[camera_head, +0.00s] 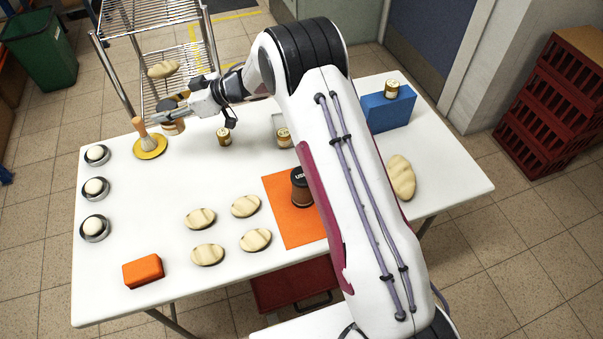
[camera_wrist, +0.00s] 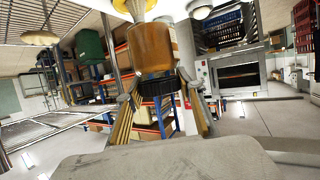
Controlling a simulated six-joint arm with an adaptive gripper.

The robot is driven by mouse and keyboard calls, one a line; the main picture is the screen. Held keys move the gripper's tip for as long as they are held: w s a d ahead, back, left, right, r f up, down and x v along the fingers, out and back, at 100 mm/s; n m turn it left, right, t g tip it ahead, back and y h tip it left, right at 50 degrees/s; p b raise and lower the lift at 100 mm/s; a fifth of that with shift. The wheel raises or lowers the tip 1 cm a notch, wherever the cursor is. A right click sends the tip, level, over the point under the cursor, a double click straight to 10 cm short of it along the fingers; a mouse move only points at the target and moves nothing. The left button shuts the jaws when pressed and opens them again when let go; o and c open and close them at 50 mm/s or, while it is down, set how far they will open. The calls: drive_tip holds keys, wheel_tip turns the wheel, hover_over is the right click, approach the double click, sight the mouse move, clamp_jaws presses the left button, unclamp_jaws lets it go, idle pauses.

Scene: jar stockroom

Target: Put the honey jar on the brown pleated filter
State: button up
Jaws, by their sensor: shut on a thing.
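The honey jar is amber with a black lid and a pale label. In the wrist view the honey jar (camera_wrist: 150,48) is between my two fingers, with its lid towards my palm and its far end near the top edge. In the head view the honey jar (camera_head: 174,126) is upright at the back left of the table, partly covered by my gripper (camera_head: 178,111). My gripper (camera_wrist: 158,86) is shut on the jar near its lid. I cannot tell whether the jar touches the table.
A brush (camera_head: 143,132) stands on a yellow disc (camera_head: 151,150), close left of the jar. Small jars (camera_head: 224,137) stand to the right. Several pale loaves (camera_head: 207,254) lie in front. A dark-lidded container (camera_head: 301,187) is on an orange mat (camera_head: 280,222). A wire rack (camera_head: 143,60) is behind.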

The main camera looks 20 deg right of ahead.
drive_tip(key=s+d+r+m+t+h, duration=0.1)
drive_tip(key=s+d+r, duration=0.1)
drive_tip(key=d, duration=0.7)
drive_tip(key=s+d+r+m+t, duration=0.1)
drive_tip(key=d+r, duration=0.2)
drive_tip(key=d, duration=0.5)
drive_tip(key=s+d+r+m+t+h, duration=0.1)
drive_tip(key=s+d+r, duration=0.1)
drive_tip(key=d, duration=0.7)
drive_tip(key=s+d+r, duration=0.1)
drive_tip(key=s+d, duration=0.6)
drive_tip(key=s, duration=0.2)
drive_tip(key=s+a+n+g+y, duration=0.2)
drive_tip(key=s+a, duration=0.2)
drive_tip(key=s, duration=0.6)
drive_tip(key=shift+s+a+n+g, duration=0.3)
drive_tip(key=shift+s+a+n, duration=0.05)
drive_tip(key=shift+n, duration=0.05)
wheel_tip(320, 180, down, 6)
drive_tip(key=shift+f, duration=0.15)
